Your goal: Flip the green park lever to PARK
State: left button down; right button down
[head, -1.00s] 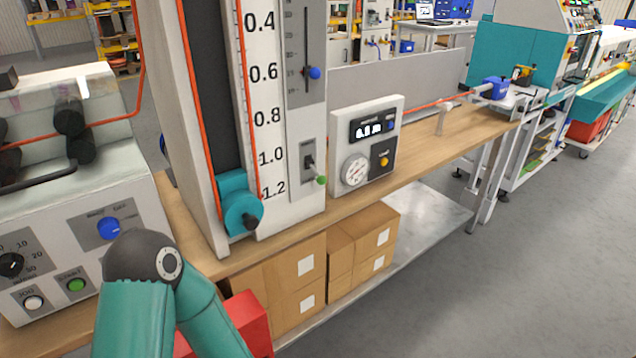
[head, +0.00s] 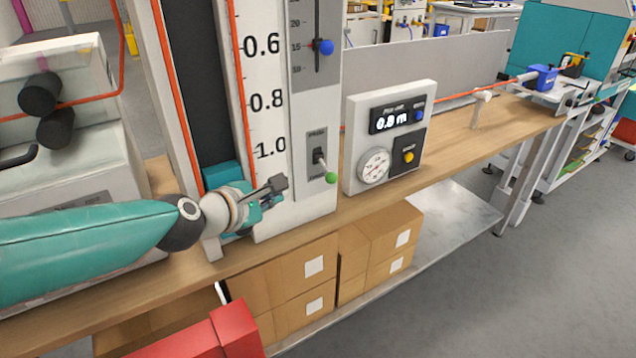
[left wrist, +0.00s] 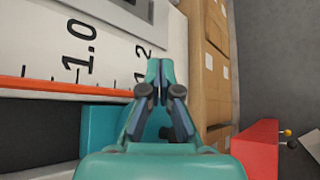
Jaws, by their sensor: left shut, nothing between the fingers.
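The green-knobbed lever (head: 330,178) sticks out from a slotted plate on the white scale panel (head: 307,195), its knob pointing down and to the right. The plate's labels are too small to read surely. My left gripper (head: 280,185) is shut and empty in front of the panel, to the left of the green knob and apart from it. In the left wrist view the shut fingers (left wrist: 160,70) reach past the panel's lower end; the green knob is not visible there. My right gripper is in neither view.
A white meter box (head: 388,135) stands right of the panel on the wooden bench (head: 470,130). A blue-knobbed slider (head: 326,47) sits higher on the panel. Rollers (head: 40,93) stand at the left.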

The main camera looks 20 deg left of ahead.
aim_at(326, 169)
pick_arm(q)
jog(key=shift+w+d, duration=0.15)
jog(key=b+x, duration=0.2)
jog(key=x, duration=0.8)
jog(key=shift+f+b, duration=0.25)
jog(key=shift+b, duration=0.15)
jog(key=d+r+p, duration=0.1)
jog(key=p, duration=0.1)
jog(key=w+d+r+p, duration=0.1)
jog(key=d+p, duration=0.1)
jog(key=shift+w+d, duration=0.15)
jog(key=shift+w, duration=0.05)
jog(key=shift+r, duration=0.1)
